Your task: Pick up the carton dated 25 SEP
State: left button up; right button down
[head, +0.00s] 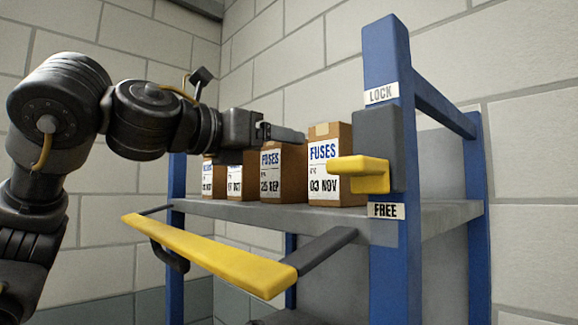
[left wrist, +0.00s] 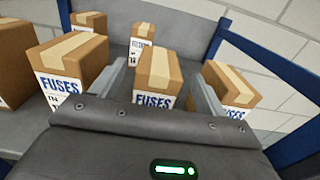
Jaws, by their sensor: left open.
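The carton dated 25 SEP (head: 284,178) is a brown box with a white FUSES label. It stands upright on the grey shelf (head: 440,214), left of the 03 NOV carton (head: 331,166). My left gripper (head: 283,134) is open at its top and hides part of its upper edge. In the left wrist view a carton (left wrist: 157,72) stands between the spread fingers (left wrist: 158,88); its date is hidden by the gripper body, but its place fits the 25 SEP one. I cannot tell whether the fingers touch it. My right gripper is not in view.
More FUSES cartons (head: 235,177) stand to the left and behind; one (left wrist: 232,84) is close beside the right finger. A yellow bar (head: 210,256) juts out in front below shelf level. A yellow lever (head: 358,174) sits on the blue post (head: 387,60), between LOCK and FREE labels.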

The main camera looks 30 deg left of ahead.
pick_arm(q)
jog(key=x, duration=0.1)
jog(key=p+x, duration=0.2)
jog(key=x, duration=0.1)
jog(key=shift+w+a+r, duration=0.1)
jog(key=shift+w+r, duration=0.05)
jog(key=shift+r, duration=0.15)
jog(key=shift+w+f, duration=0.15)
jog(key=shift+w, duration=0.15)
jog(key=shift+s, duration=0.1)
jog(key=c, duration=1.6)
